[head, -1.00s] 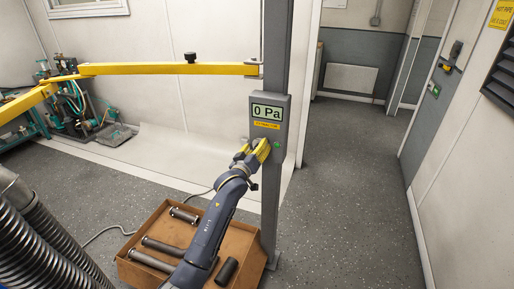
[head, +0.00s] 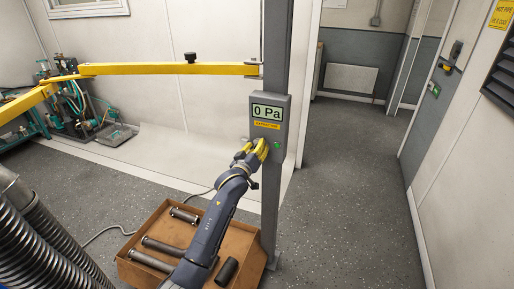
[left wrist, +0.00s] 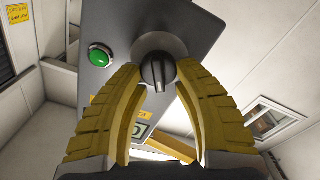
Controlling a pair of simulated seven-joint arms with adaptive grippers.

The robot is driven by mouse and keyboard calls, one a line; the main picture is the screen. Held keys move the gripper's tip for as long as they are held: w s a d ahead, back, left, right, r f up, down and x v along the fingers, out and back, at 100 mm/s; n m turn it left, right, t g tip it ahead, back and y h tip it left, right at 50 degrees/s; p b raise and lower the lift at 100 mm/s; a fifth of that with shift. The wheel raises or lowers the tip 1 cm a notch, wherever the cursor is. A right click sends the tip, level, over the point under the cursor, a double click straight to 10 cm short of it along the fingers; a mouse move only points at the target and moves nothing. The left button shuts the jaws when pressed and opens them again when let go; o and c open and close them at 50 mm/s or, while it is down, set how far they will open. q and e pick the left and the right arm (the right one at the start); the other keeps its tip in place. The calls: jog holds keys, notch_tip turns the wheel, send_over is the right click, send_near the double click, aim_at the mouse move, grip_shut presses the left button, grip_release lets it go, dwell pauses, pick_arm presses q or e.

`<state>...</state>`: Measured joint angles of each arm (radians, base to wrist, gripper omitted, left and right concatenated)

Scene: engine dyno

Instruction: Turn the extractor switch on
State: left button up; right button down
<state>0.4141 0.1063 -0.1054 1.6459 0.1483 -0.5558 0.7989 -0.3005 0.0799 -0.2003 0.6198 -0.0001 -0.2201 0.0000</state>
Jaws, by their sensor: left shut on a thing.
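The extractor switch is a black rotary knob (left wrist: 158,70) on a grey control box (head: 281,101), seen close up in the left wrist view. My left gripper (head: 260,148) is at the lower left of the box, and its yellow fingers also show in the left wrist view (left wrist: 158,80). The fingertips are shut on the knob, one on each side. In the head view the gripper hides the knob. A green button (left wrist: 101,56) sits beside the knob. The box display (head: 267,112) reads 0 Pa. My right gripper is not in view.
The box is fixed to a grey post (head: 270,205). A yellow boom (head: 165,69) reaches left from the post. An open brown box (head: 150,224) with several dark cylinders stands on the floor below my arm. Large ribbed hoses (head: 45,240) are at the lower left. The floor to the right is clear.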

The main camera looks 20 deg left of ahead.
pick_arm(q)
jog(key=shift+m, duration=0.3)
jog(key=m, duration=0.5)
jog(key=shift+d+r+m, duration=0.15)
jog(key=shift+d+m, duration=0.1)
jog(key=shift+m, duration=0.05)
jog(key=m, duration=0.5)
jog(key=shift+d+m, duration=0.35)
jog(key=shift+m, duration=0.05)
jog(key=o, duration=1.1)
